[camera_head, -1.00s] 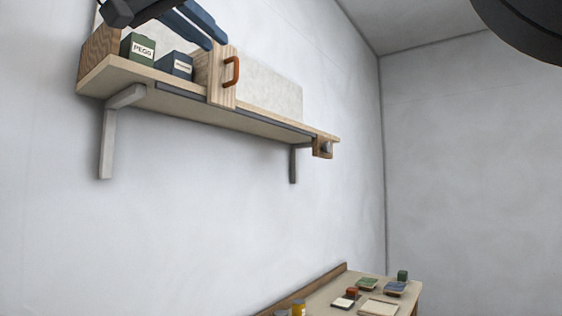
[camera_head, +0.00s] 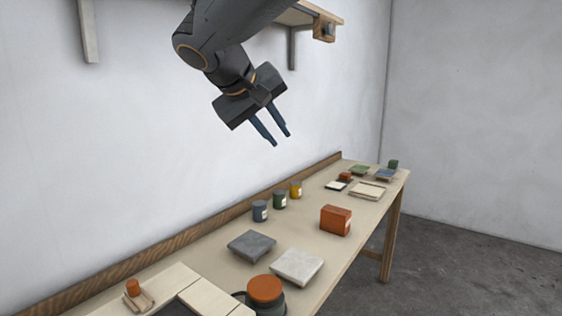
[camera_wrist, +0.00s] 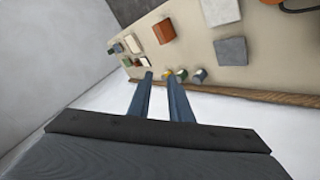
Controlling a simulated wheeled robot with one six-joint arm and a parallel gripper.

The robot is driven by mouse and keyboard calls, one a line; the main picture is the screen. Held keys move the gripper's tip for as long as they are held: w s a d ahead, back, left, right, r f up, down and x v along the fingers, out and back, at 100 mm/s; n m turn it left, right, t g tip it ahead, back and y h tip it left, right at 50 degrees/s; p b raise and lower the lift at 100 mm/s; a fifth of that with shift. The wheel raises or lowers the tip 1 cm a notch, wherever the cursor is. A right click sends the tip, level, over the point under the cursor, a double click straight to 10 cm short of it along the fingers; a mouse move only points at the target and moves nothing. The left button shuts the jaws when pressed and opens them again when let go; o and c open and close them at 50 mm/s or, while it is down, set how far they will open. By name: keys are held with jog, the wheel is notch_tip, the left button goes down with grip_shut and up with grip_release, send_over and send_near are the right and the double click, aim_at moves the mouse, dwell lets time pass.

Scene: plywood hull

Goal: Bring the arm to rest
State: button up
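My gripper (camera_head: 279,140) hangs in the air above the back of the workbench (camera_head: 225,230), in front of the white wall. Its two blue fingers point down and to the right, with a clear gap between them. Nothing is between the fingers. In the wrist view my gripper (camera_wrist: 162,82) also shows two parted, empty fingers, with the bench beyond them. My arm comes down from the top of the head view and is bent at the wrist.
A wall shelf (camera_head: 298,14) is at the top, mostly cut off. The bench holds several small tins, including a yellow one (camera_head: 295,190), an orange box (camera_head: 336,220), a dark slab (camera_head: 251,246), a pale slab (camera_head: 297,267) and an orange-topped pot (camera_head: 265,290). Open floor lies at right.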

jog(key=s+d+f+g+y, duration=0.1)
jog(key=s+d+f+g, duration=0.2)
jog(key=d+f, duration=0.5)
jog(key=s+d+f+g+y, duration=0.15)
jog(key=s+d+f, duration=0.25)
jog(key=f, duration=0.8)
jog(key=s+d+f+m+g+y, duration=0.1)
jog(key=s+d+f+m, duration=0.1)
jog(key=s+d+f, duration=0.2)
jog(key=s+d+f+m+g+y, duration=0.1)
jog(key=s+d+f, duration=0.3)
jog(key=s+f, duration=0.6)
jog(key=shift+d+f+m+g, duration=0.35)
jog(key=shift+m+g, duration=0.1)
jog(key=shift+m, duration=0.15)
jog(key=shift+y, duration=0.25)
